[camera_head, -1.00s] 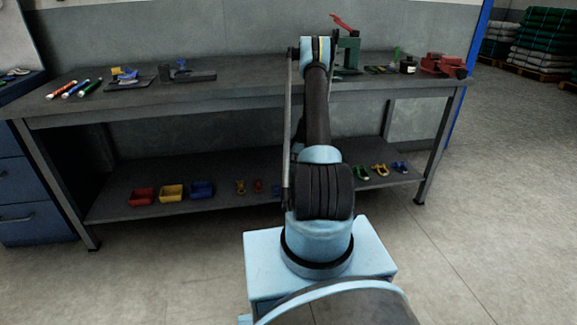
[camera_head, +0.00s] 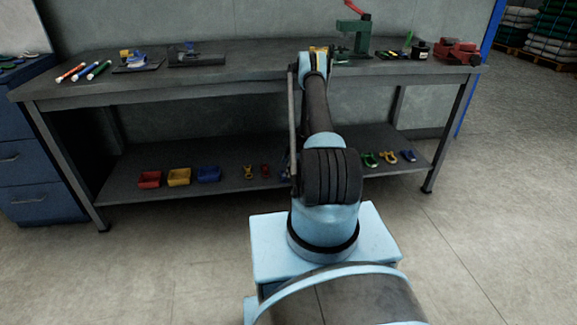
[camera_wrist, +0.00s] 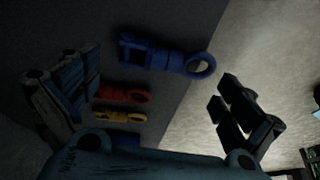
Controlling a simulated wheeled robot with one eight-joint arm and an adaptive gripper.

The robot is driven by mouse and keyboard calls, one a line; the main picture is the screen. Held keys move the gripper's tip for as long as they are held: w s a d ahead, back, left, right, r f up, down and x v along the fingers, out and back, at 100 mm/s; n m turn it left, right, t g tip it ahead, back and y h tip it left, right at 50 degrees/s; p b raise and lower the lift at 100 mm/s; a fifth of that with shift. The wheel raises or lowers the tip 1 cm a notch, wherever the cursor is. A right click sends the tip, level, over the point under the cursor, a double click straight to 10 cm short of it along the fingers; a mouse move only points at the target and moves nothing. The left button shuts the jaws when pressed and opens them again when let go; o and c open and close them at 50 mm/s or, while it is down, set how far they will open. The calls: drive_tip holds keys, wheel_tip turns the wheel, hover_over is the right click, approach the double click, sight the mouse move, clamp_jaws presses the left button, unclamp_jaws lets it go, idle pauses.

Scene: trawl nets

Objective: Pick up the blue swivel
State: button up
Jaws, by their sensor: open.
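The blue swivel (camera_wrist: 165,57) lies on the dark lower shelf in the wrist view, its ring end pointing right, near the shelf's edge. My gripper (camera_wrist: 155,98) is open and empty, its fingers spread to the left and right of the picture. The swivel shows above the gap between the fingers, apart from both. In the head view, the swivel (camera_head: 285,172) is mostly hidden behind my arm, and my gripper is hidden there too. A red swivel (camera_wrist: 122,95) and a yellow swivel (camera_wrist: 120,117) lie beside the blue one.
The lower shelf (camera_head: 330,150) also holds a red bin (camera_head: 150,179), a yellow bin (camera_head: 179,177), a blue bin (camera_head: 208,174) and shackles (camera_head: 389,157) at the right. The workbench top (camera_head: 240,62) is above this shelf. Open floor lies in front.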

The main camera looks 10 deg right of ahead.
drive_tip(key=shift+x, duration=1.4)
drive_tip(key=shift+c, duration=0.2)
drive_tip(key=c, duration=1.7)
